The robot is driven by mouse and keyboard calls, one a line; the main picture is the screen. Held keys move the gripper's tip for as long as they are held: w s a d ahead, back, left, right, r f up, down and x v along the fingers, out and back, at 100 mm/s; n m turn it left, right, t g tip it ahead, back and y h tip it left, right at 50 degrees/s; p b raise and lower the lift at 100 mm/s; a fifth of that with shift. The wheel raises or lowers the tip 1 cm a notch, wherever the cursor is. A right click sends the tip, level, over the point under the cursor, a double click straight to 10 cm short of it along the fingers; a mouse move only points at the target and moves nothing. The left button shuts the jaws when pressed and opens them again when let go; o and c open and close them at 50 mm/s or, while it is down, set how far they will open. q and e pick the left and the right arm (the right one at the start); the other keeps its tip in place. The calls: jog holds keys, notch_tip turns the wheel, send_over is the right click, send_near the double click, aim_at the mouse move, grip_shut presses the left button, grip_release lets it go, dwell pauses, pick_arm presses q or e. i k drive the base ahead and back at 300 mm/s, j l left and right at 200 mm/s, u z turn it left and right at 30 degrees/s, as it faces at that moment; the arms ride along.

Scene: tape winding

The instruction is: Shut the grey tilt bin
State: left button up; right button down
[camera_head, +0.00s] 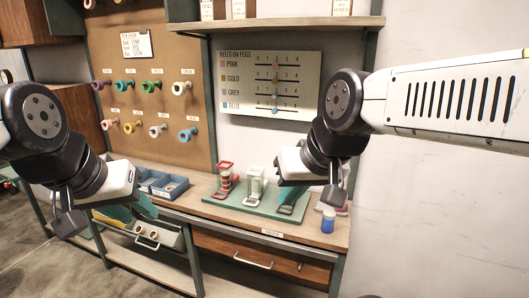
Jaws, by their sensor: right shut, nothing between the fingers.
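The grey tilt bin (172,241) is under the bench top at the left, tipped outward, with its mouth showing. Several small rolls lie inside, and a pale handle (147,243) is on its front. My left gripper (132,214) is above and in front of the bin's left part, with its teal fingers apart and nothing seen between them. It hides part of the bin, and I cannot tell whether it touches it. My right gripper (289,206) is shut and empty above the right part of the bench, far from the bin.
A green board (235,205) with a red and a white stand is on the bench. Blue trays (172,188) are behind the bin, and a blue bottle (328,220) is at the right. A wooden drawer (262,259) is below. Reels hang on the pegboard (150,105).

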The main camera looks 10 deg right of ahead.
aim_at(170, 230)
jog(key=k+j+u, duration=0.2)
jog(key=k, duration=0.3)
jog(key=k+j+u, duration=0.25)
jog(key=k, duration=0.2)
jog(key=i+z, duration=0.4)
jog(key=i, duration=0.4)
jog(key=i+j+z, duration=0.2)
jog(key=i+z, duration=0.15)
jog(key=i, duration=0.4)
